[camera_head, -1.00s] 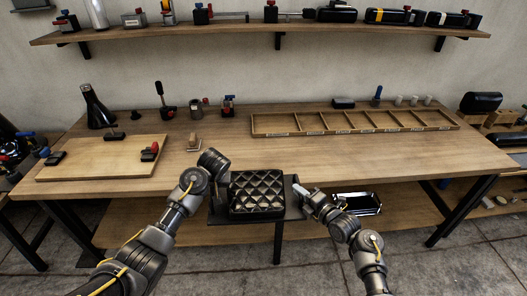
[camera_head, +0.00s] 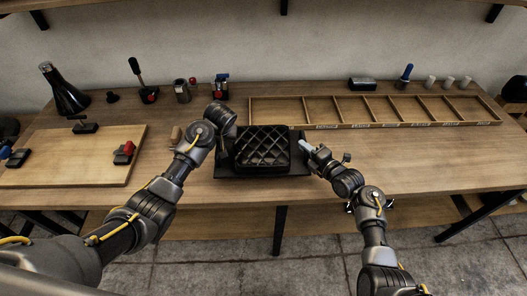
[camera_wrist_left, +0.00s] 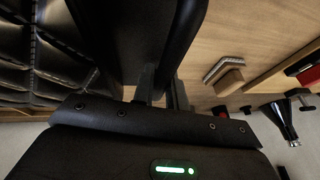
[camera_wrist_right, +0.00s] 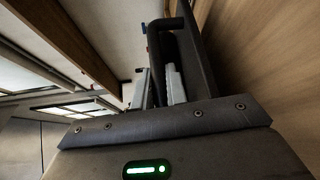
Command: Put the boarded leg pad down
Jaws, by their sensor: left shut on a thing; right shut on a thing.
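The leg pad (camera_head: 262,147) is a black, diamond-quilted cushion on a flat dark board (camera_head: 262,172). It is in the middle of the head view, at the front of the workbench. My left gripper (camera_head: 226,130) is shut on the board's left side and my right gripper (camera_head: 305,148) is shut on its right side. The quilted pad (camera_wrist_left: 42,62) fills the upper left of the left wrist view. In the right wrist view the fingers (camera_wrist_right: 160,88) close on a dark handle-like bar. Whether the board touches the bench top cannot be told.
The workbench (camera_head: 400,160) is bare to the right. A light board (camera_head: 75,157) with small clamps lies at left. A small wooden block (camera_head: 176,135) sits by my left gripper.

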